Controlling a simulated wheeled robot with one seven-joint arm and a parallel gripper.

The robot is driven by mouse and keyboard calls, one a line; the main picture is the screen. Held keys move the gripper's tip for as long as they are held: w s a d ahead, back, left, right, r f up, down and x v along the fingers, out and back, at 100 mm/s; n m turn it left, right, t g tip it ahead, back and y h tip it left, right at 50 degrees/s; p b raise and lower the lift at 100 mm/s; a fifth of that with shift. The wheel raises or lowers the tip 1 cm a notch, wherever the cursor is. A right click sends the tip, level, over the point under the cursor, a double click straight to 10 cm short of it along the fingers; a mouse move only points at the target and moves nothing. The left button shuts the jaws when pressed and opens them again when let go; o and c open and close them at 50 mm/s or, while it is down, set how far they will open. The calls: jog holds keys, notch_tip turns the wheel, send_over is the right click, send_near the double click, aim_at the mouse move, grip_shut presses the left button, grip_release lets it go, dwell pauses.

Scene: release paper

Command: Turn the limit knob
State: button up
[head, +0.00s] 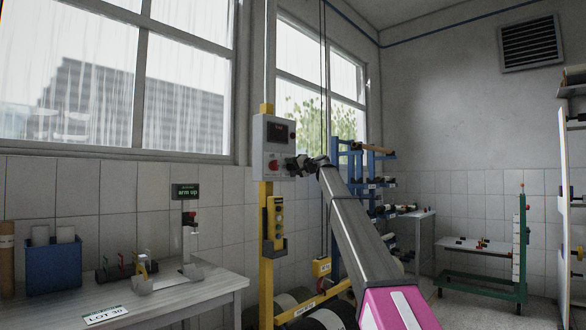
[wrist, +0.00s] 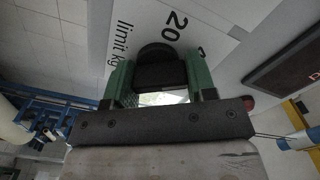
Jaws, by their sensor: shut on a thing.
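The limit knob (wrist: 158,68) is dark and round, on a pale plate lettered "limit kg" and "20" in the wrist view. My gripper (wrist: 160,62) has green fingers on both sides of the knob and is shut on it. In the head view my gripper (head: 298,166) reaches the lower right of the grey control box (head: 262,143) on a yellow post. There it hides the knob. The box's dark display (head: 277,133) and red button (head: 273,165) show on its front.
A yellow pendant (head: 274,218) hangs below the box on the post. A workbench (head: 190,290) with a blue bin (head: 53,266) stands at left. A blue rack (head: 346,180) with rolls stands behind my arm. A green cart (head: 480,280) is at right.

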jog(key=m, duration=1.2)
jog(key=shift+f, duration=0.1)
jog(key=shift+m, duration=0.3)
dwell(0.3)
jog(key=o, duration=0.9)
jog(key=shift+o, duration=0.2)
jog(key=shift+d, duration=0.1)
jog(key=v, duration=1)
jog(key=shift+s+d, duration=0.2)
jog(key=shift+d, duration=0.05)
